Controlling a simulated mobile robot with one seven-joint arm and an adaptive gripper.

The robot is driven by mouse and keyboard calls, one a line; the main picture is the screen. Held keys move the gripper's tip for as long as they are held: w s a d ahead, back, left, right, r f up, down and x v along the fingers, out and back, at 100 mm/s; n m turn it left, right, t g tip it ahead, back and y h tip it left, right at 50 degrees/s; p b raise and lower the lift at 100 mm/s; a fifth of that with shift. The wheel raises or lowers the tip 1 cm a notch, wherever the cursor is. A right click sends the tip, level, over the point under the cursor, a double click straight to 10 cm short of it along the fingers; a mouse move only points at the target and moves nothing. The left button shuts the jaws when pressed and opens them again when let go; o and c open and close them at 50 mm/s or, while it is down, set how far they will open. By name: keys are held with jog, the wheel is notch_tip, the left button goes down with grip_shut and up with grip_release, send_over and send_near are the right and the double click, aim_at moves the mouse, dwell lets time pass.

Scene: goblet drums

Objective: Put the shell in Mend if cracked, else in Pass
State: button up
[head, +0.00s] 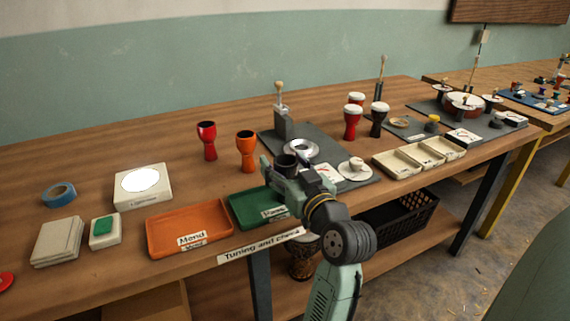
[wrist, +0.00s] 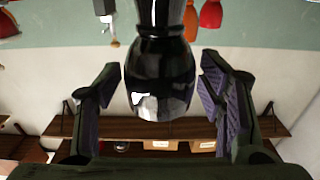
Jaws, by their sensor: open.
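A glossy black goblet-shaped shell (wrist: 160,75) is between the two spread fingers of my gripper (wrist: 162,85) in the wrist view, with a gap on each side. Pale reflections lie on its bowl; I cannot tell whether it is cracked. In the head view my gripper (head: 290,176) is around the dark shell (head: 284,162), behind the green Pass tray, and hides part of it. The orange Mend tray (head: 160,241) is at the table's front edge and looks empty. The green Pass tray (head: 239,212) is right of it, partly hidden by my gripper.
A red shell (head: 207,140) and an orange shell (head: 246,151) stand behind the trays. A lit white panel (head: 142,185) is left. A grey plate (head: 330,150) with a post and metal ring is behind my gripper. Cream open boxes (head: 398,164) are right.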

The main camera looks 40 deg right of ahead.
jog(key=shift+r, duration=0.2)
jog(key=b+v, duration=0.2)
jog(key=v, duration=1)
